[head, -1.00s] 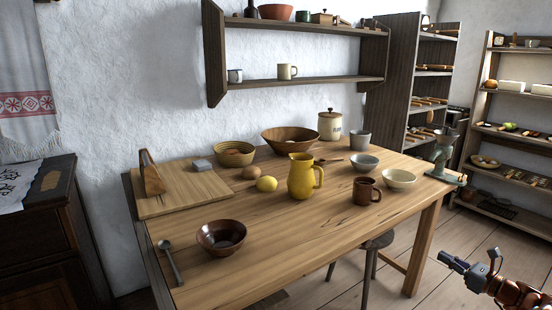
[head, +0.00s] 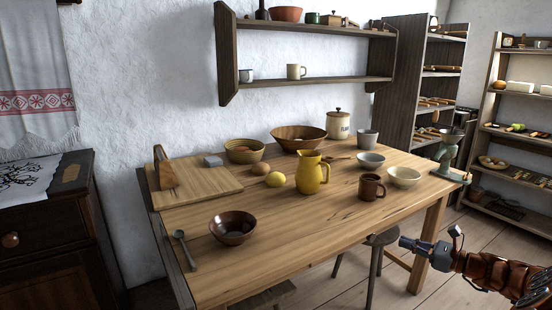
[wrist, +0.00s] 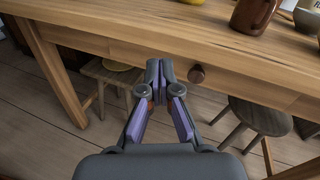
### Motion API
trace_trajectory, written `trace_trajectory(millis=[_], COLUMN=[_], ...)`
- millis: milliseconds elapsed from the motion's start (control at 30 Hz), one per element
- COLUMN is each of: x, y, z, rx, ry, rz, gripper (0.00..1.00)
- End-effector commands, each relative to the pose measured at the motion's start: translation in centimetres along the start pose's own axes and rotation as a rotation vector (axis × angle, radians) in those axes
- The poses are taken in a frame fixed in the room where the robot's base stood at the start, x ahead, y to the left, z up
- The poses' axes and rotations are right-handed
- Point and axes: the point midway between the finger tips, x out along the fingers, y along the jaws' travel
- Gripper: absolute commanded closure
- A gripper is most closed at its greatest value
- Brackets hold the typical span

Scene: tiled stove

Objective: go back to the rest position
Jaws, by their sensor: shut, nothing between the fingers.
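My gripper (head: 404,243) is at the lower right of the head view, in front of the table's right end and clear of it. In the wrist view my gripper (wrist: 159,68) has its fingertips together with nothing between them. A gap to the table front cannot be judged exactly.
On the table (head: 290,240) stand a yellow jug (head: 311,174), a brown mug (head: 371,187), a brown bowl (head: 233,228) and several other dishes. Stools (wrist: 262,115) stand under the table. A dark cabinet (head: 50,230) is at left. Floor at right is open.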

Motion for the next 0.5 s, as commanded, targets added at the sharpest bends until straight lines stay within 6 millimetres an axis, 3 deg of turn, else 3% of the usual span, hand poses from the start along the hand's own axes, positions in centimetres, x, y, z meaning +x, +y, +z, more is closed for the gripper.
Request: trace_trajectory(millis=[33,200,333,500], x=[1.7,6.7,9.3,11.2], y=[1.5,7.8,13.1,20.3], z=[1.6,5.6,8.0,10.2], rx=[-0.034,-0.157,-0.259,-0.403], ry=[-0.001,0.019,0.041,0.076], rz=[0.051,0.237,0.377,0.562], gripper=[1.00,1.00,1.00,1.00])
